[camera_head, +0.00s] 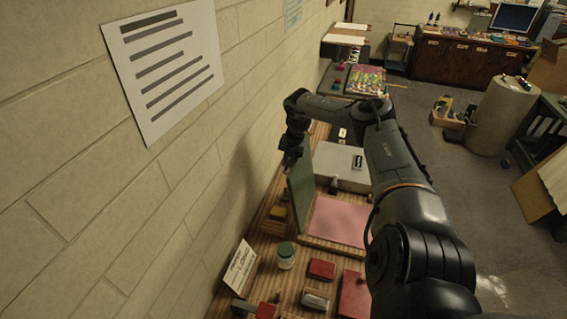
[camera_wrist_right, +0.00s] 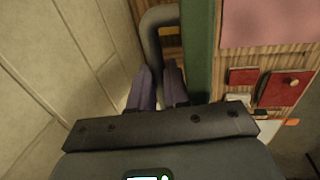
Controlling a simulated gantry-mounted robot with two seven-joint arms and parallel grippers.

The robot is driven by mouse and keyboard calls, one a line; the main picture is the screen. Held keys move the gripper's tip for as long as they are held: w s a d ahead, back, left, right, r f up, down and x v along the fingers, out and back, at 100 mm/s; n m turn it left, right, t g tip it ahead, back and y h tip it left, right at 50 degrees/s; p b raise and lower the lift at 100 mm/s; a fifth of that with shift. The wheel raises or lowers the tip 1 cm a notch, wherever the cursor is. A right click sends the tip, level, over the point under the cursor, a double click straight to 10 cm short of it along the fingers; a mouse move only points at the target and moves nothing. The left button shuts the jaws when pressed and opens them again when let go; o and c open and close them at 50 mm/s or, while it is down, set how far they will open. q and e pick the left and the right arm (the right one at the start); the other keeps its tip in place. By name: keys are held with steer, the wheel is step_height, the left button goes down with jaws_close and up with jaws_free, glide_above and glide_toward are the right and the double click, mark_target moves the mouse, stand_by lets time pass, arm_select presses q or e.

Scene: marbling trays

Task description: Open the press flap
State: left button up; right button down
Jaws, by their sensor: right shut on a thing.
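The press flap (camera_head: 301,185) is a green board standing about upright at the wall side of the press. The press bed (camera_head: 338,222) beside it bears a pink sheet. In the right wrist view the flap shows edge-on as a green strip (camera_wrist_right: 197,45), with a grey bent handle (camera_wrist_right: 151,35) beside it. My right gripper (camera_head: 293,157) is at the flap's upper part. In the right wrist view its two fingers (camera_wrist_right: 158,75) are shut on the handle, and the grip itself is partly hidden. My left gripper is in neither view.
A brick wall runs close along the left of the flap. On the wooden bench stand a green-lidded jar (camera_head: 286,258), a small sign (camera_head: 239,267) and red blocks (camera_head: 321,269). A grey box (camera_head: 341,168) stands behind the press. Open floor lies right of the arm.

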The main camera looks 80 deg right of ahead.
steer(key=shift+w+a+f+t, duration=0.1)
steer(key=shift+w+f+t, duration=0.25)
steer(key=shift+w, duration=0.3)
steer(key=c, duration=1.5)
jaws_free()
steer(key=o, duration=0.4)
steer(key=shift+w, duration=0.25)
steer(key=shift+s, duration=0.1)
steer(key=b+v, duration=0.1)
steer(key=v, duration=1.1)
steer(key=shift+b, duration=0.3)
steer(key=shift+s, duration=0.1)
